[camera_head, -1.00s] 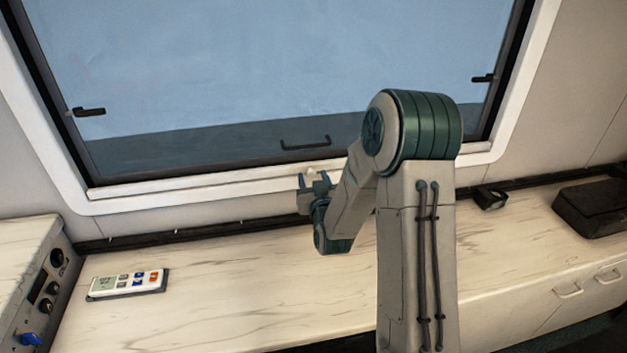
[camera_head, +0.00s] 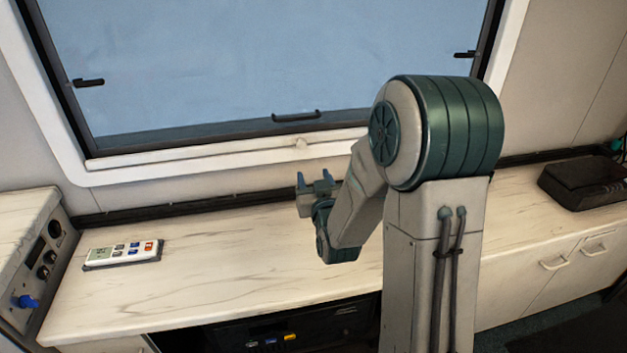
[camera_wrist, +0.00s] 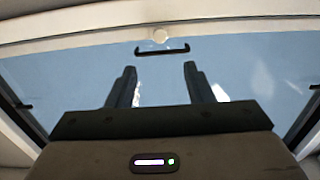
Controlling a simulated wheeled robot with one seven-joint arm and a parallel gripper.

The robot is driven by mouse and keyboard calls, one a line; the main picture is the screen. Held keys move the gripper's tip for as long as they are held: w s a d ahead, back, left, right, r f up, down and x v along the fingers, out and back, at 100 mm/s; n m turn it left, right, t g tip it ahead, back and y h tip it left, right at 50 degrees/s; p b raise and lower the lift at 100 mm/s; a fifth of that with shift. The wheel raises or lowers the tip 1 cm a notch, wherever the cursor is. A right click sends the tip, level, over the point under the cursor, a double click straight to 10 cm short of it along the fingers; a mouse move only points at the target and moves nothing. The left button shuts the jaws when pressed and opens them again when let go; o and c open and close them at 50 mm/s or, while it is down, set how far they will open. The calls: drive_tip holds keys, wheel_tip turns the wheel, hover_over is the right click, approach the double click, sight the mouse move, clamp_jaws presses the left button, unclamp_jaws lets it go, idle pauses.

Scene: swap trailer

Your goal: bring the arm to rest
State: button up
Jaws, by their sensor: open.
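My gripper (camera_head: 315,180) is raised over the back of the worktop, in front of the wall below the window, with its fingers pointing up. In the wrist view my gripper (camera_wrist: 160,85) has its two fingers well apart with nothing between them. It is open and empty. Behind the fingers the wrist view shows the window (camera_wrist: 230,65) and its dark handle (camera_wrist: 162,50). My arm is folded, with its elbow high on the right of the head view, hiding part of the worktop and window frame.
The pale marbled worktop (camera_head: 220,270) is mostly clear. A white remote (camera_head: 124,251) lies in a holder at its left. A control panel with a blue knob (camera_head: 27,301) stands far left. A black case (camera_head: 588,182) sits at right. An open dark bay (camera_head: 270,330) shows under the worktop.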

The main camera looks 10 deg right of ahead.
idle(0.3)
drive_tip(key=s+r+g+p, duration=0.2)
drive_tip(key=s+g, duration=0.5)
drive_tip(key=s, duration=0.7)
drive_tip(key=s+r+g+p, duration=0.3)
drive_tip(key=s+g, duration=0.5)
drive_tip(key=s, duration=0.6)
drive_tip(key=shift+s+r, duration=0.35)
drive_tip(key=shift+r, duration=0.15)
drive_tip(key=shift+d, duration=0.1)
